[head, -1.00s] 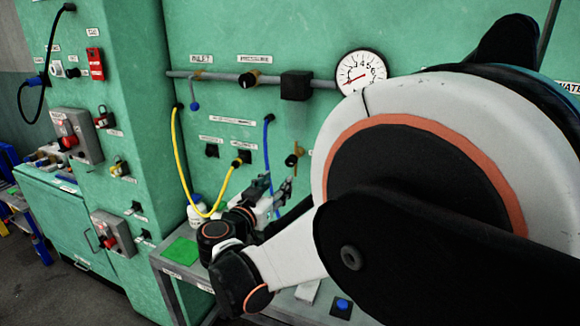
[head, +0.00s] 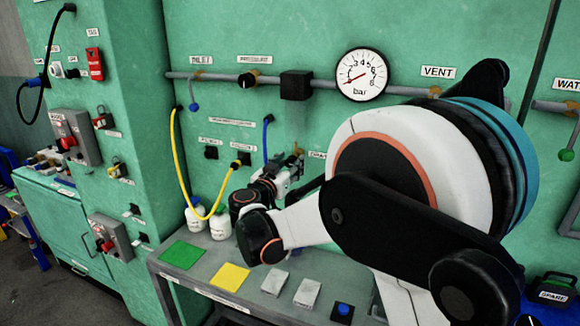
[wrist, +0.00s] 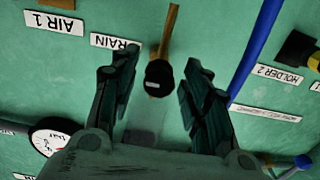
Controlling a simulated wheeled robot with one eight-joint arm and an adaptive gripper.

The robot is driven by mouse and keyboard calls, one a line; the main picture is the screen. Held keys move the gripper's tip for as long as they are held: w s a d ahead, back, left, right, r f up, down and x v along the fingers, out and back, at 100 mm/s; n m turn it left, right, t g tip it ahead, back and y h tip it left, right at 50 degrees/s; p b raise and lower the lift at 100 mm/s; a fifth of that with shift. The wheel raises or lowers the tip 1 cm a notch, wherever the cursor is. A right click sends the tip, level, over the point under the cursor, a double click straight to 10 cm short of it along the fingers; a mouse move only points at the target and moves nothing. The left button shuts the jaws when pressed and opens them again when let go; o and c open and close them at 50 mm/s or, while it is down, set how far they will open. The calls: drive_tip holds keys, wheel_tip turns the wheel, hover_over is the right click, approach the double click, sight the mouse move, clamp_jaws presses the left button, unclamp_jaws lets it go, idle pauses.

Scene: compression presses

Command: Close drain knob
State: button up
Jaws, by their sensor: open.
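The drain knob (wrist: 159,76) is a black round knob on a brass pipe (wrist: 166,35), in the wrist view. The "DRAIN" label (wrist: 116,42) beside it is partly covered by a finger. My gripper (wrist: 158,62) is open, with one finger on each side of the knob and a gap on both sides. In the head view my gripper (head: 288,178) is at the green panel by the drain outlet. There the knob is mostly hidden by my gripper.
A blue hose (wrist: 255,50) runs close to the right finger in the wrist view. A yellow hose (head: 180,160) hangs left of my arm. White bottles (head: 220,222), a green pad (head: 183,254) and a yellow pad (head: 230,276) are on the bench below. A pressure gauge (head: 361,75) is above.

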drive_tip(key=shift+w+d, duration=0.15)
drive_tip(key=shift+w, duration=0.15)
clamp_jaws()
